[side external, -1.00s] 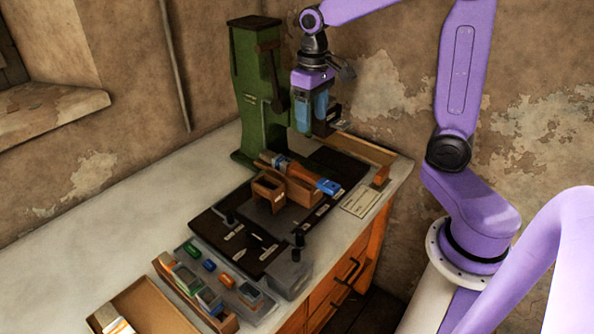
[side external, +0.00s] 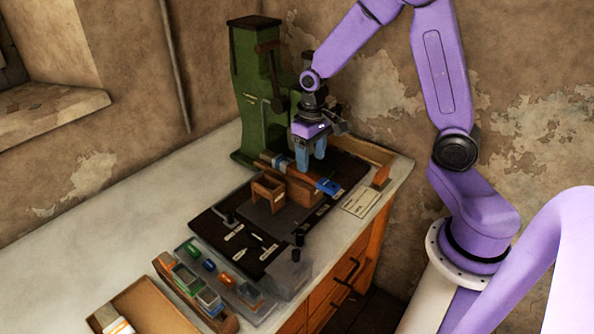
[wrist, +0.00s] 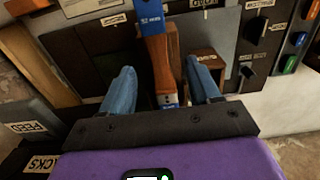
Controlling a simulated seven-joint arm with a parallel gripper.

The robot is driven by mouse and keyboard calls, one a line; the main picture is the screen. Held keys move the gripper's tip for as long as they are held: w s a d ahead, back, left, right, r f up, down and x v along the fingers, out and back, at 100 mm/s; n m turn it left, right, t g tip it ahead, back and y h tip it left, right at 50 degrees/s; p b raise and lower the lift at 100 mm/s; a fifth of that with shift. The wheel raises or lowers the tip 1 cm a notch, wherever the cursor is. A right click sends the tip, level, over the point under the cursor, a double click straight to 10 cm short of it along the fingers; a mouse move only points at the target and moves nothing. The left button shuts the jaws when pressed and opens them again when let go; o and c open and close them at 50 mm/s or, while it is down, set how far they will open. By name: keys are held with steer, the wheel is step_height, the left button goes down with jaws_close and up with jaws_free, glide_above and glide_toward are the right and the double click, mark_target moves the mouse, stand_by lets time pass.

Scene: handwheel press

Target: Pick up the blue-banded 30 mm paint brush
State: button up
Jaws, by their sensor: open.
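The blue-banded paint brush lies on a wooden rest, its blue end (side external: 328,186) at the lower right in the side view. In the wrist view its blue end, printed with 30 mm (wrist: 150,20), is at the top, and its brown wooden handle (wrist: 162,62) runs down toward the gripper. My gripper (side external: 311,168) is open, pointing down just over the brush. In the wrist view its two blue fingers (wrist: 162,82) are spread, one on each side of the brush. The gripper hides the middle of the brush in the side view.
The green press (side external: 255,90) stands close behind on the left. A small wooden box (side external: 267,190) sits beside the rest. A dark board (side external: 225,225) with labels and knobs lies in front. Bins with coloured items (side external: 195,282) stand at the front edge.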

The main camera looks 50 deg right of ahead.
mark_target(312, 176)
steer(key=f, duration=0.3)
steer(key=shift+s+d+f, duration=0.2)
steer(key=shift+f, duration=0.95)
jaws_close()
